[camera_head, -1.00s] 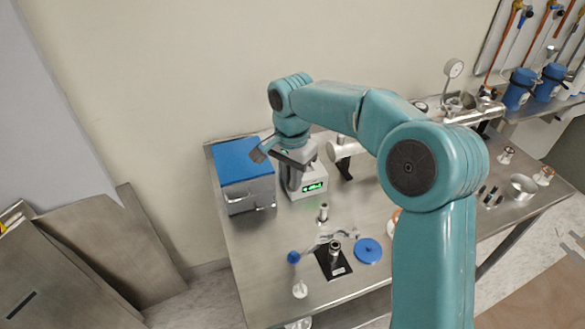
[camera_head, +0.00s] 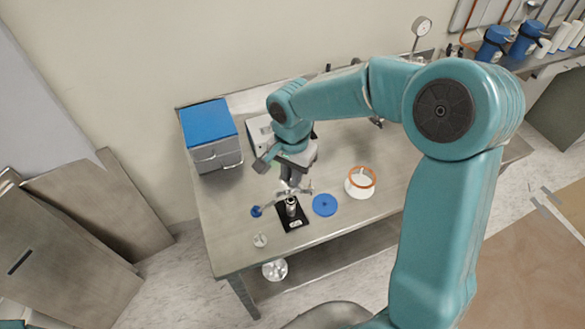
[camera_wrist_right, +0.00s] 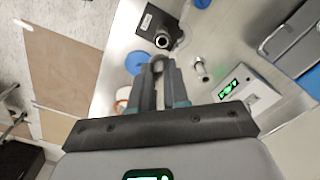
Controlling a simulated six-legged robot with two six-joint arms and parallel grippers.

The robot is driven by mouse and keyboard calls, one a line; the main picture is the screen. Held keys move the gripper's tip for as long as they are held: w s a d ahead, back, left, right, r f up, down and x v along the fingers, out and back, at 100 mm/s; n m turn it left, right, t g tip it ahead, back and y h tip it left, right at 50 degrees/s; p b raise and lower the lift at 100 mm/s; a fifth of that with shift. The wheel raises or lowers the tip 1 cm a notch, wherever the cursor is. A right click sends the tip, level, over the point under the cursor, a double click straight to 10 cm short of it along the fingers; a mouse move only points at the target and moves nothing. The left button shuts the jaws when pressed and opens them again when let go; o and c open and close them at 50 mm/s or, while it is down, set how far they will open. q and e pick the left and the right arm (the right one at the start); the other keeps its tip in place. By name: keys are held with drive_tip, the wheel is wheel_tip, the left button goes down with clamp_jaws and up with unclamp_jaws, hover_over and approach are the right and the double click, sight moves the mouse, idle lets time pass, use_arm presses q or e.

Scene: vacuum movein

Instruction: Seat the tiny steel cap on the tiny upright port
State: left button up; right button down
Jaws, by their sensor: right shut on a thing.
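My right gripper (camera_head: 288,178) points down over the bench, close above and behind a black plate (camera_head: 298,221). In the right wrist view its fingers (camera_wrist_right: 158,68) are shut on a small grey steel piece (camera_wrist_right: 157,62), which looks like the cap; the fingers hide most of it. The upright steel port (camera_head: 291,206) stands on the black plate and shows a dark round opening in the wrist view (camera_wrist_right: 162,41). The held piece appears near the port but I cannot tell the gap between them. My left gripper is out of view.
A blue disc (camera_head: 325,205) and an orange-rimmed white container (camera_head: 360,182) stand right of the plate. A blue-lidded box (camera_head: 212,137) is at the back left. Another upright steel fitting (camera_wrist_right: 200,69) and a green-display device (camera_wrist_right: 238,85) show in the wrist view.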

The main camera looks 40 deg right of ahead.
drive_tip(key=shift+w+f, duration=0.15)
drive_tip(key=shift+f, duration=0.25)
drive_tip(key=shift+w+a+f+b, duration=0.15)
drive_tip(key=shift+a+f+b, duration=0.1)
drive_tip(key=shift+f+b, duration=0.45)
wheel_tip(320, 180, down, 4)
drive_tip(key=b, duration=0.2)
drive_tip(key=shift+d+r+b, duration=0.1)
drive_tip(key=shift+r+b, duration=0.1)
drive_tip(key=shift+b, duration=0.1)
drive_tip(key=shift+f+b, duration=0.3)
drive_tip(key=shift+f, duration=0.05)
drive_tip(key=shift+r, duration=0.1)
drive_tip(key=shift+b, duration=0.35)
